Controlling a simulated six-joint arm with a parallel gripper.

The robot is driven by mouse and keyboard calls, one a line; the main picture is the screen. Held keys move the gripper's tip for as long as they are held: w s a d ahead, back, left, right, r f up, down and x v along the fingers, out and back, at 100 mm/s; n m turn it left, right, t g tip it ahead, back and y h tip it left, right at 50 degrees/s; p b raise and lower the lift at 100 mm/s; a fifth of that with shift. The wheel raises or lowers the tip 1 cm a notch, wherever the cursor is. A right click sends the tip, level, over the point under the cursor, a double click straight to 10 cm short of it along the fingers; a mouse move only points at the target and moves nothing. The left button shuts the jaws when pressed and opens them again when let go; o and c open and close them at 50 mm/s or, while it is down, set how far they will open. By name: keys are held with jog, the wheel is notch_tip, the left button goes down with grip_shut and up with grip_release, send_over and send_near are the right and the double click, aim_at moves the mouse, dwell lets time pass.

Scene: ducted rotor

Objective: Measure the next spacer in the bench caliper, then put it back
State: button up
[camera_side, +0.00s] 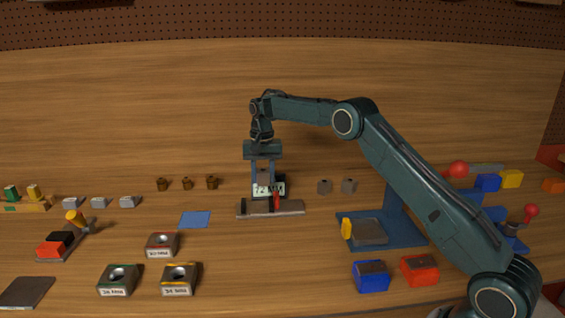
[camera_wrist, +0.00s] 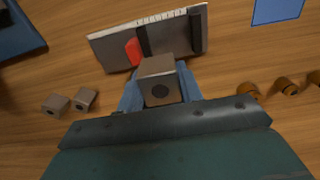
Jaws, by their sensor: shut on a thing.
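My gripper (camera_wrist: 160,92) is shut on a grey block-shaped spacer (camera_wrist: 158,68) with a dark round hole in its face. In the side view my gripper (camera_side: 263,182) points down over the bench caliper (camera_side: 290,208), just behind its bar. The caliper, with a red jaw (camera_wrist: 133,51) and a dark jaw (camera_wrist: 142,38), lies just beyond the held spacer in the wrist view. I cannot tell whether they touch. The caliper's display (camera_side: 270,188) is partly hidden by my fingers. Two more grey spacers (camera_side: 324,186) (camera_side: 348,185) stand on the table to the right.
Several brown turned parts (camera_side: 187,184) stand left of the caliper. A blue square mat (camera_side: 195,219) lies at front left. A blue fixture (camera_side: 400,234) stands at right. The wood between caliper and cups is mostly clear.

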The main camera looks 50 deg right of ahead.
aim_at(256, 208)
jog(key=a, duration=0.2)
jog(key=shift+w+a+f, duration=0.3)
jog(key=shift+a+f, duration=0.05)
jog(key=shift+f, duration=0.05)
jog(key=shift+f, duration=3.3)
jog(key=o, duration=1.1)
jog(key=shift+r, duration=0.1)
